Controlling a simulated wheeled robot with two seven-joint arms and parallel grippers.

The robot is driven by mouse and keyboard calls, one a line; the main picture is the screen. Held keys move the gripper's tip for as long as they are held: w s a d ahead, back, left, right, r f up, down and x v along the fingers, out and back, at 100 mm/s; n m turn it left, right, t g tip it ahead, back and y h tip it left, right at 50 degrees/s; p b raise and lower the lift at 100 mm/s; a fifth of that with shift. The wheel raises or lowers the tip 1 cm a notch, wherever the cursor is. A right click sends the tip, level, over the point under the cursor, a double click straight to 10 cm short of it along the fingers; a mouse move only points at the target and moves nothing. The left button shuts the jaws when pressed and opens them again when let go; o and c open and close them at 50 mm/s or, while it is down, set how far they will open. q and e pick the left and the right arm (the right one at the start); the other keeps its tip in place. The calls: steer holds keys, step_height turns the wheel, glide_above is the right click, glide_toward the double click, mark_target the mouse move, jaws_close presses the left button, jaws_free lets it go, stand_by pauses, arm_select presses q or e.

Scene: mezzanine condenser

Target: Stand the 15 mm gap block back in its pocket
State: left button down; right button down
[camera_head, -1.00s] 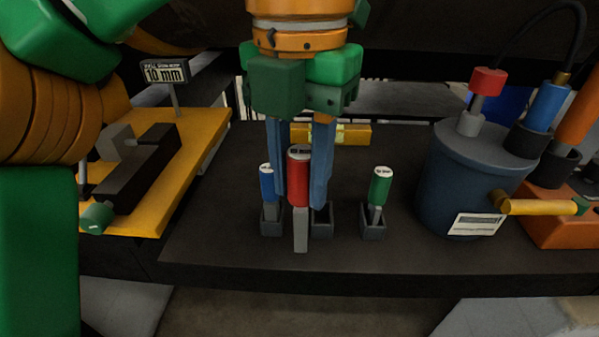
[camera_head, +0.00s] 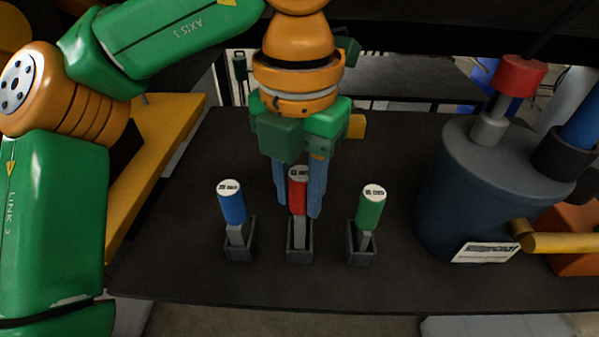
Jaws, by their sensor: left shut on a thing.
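The held gap block has a red grip (camera_head: 298,197) with a pale top label too small to read, and a grey lower end (camera_head: 299,230). My left gripper (camera_head: 298,206) is shut on the red grip, with a blue finger on each side. The block is upright, and its grey end reaches into the middle dark pocket (camera_head: 300,256), whose front wall hides the tip. I cannot tell whether it rests on the pocket floor. A blue-gripped block (camera_head: 232,207) stands in the left pocket and a green-gripped block (camera_head: 370,209) in the right one, both slightly tilted. My right gripper is not in view.
The pockets stand on a dark bench top (camera_head: 180,255). A large blue-grey canister (camera_head: 460,195) with a red knob (camera_head: 519,74) and yellow handle (camera_head: 570,242) stands at the right. A yellow plate (camera_head: 165,150) is at the left. Bench space between the green block and canister is clear.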

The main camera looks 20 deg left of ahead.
mark_target(299, 177)
arm_select(q)
steer(key=shift+f, duration=0.8)
steer(key=shift+f+b, duration=0.55)
steer(key=shift+f, duration=0.05)
steer(key=shift+c, duration=2.4)
jaws_free()
step_height(299, 177, up, 7)
steer(key=shift+r+p, duration=0.15)
steer(key=shift+p, duration=0.45)
steer(key=shift+s, duration=0.1)
